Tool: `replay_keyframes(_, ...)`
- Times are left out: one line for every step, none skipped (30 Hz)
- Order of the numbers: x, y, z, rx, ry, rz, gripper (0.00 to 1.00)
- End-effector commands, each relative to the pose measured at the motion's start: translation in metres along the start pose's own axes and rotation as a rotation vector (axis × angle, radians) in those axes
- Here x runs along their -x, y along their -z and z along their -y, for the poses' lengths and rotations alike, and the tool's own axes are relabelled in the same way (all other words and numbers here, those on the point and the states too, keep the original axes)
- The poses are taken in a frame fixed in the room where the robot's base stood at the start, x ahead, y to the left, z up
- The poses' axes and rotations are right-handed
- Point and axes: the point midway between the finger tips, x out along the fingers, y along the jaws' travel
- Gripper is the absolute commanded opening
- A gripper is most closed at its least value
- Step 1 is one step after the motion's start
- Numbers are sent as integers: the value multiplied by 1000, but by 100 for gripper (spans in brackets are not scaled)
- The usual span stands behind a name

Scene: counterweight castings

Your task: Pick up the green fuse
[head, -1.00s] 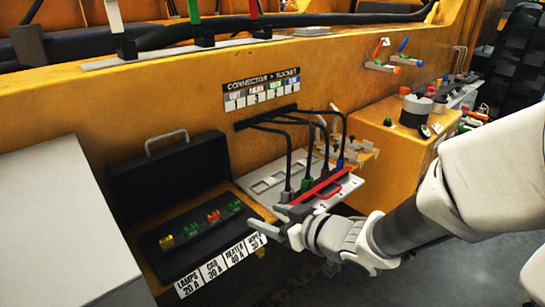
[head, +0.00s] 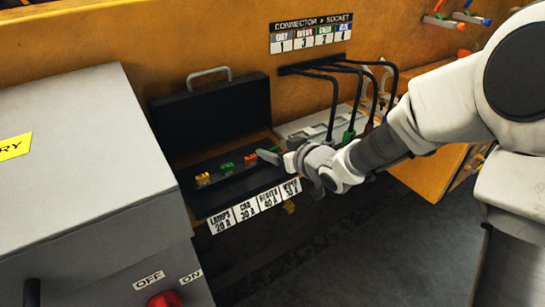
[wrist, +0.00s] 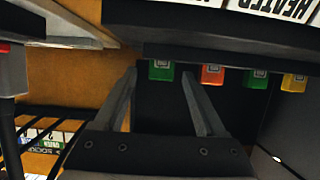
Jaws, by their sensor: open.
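An open black fuse case holds a row of fuses: yellow (head: 203,179), green (head: 228,168), orange (head: 250,159). The wrist view shows two green fuses, one at the end of the row (wrist: 161,70) and one between orange and yellow (wrist: 257,78). My gripper (head: 266,155) is at the right end of the row and hides the end green fuse in the head view. In the wrist view my gripper (wrist: 159,80) is open and empty, with the end green fuse appearing between its fingertips. I cannot tell how far above it they are.
The case lid (head: 215,115) stands raised behind the row. Label plates (head: 255,205) run along the front edge. A grey cabinet (head: 80,170) with a red switch is at left. Black cables (head: 335,95) rise from a connector panel at right.

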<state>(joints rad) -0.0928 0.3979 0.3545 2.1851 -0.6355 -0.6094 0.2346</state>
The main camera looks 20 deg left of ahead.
Motion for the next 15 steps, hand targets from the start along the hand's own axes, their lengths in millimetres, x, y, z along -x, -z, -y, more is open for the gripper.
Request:
replay_keyframes(-8,-1,1,0,3,-1,72)
replay_keyframes(-11,-1,1,0,3,-1,72)
replay_keyframes(-13,-1,1,0,2,0,72)
replay_keyframes(-15,0,1,0,2,0,72)
replay_keyframes(-16,0,1,0,1,0,72)
replay_keyframes(-16,0,0,0,0,0,72)
replay_keyframes(-16,0,0,0,0,0,72)
replay_keyframes(-16,0,0,0,0,0,72)
replay_keyframes(-16,0,0,0,0,0,72)
replay_keyframes(-16,0,0,0,0,0,72)
replay_keyframes(-16,0,0,0,0,0,72)
replay_keyframes(-16,0,0,0,0,0,67)
replay_keyframes(-16,0,0,0,0,0,62)
replay_keyframes(-16,0,1,0,1,0,56)
replay_keyframes(-16,0,1,0,1,0,49)
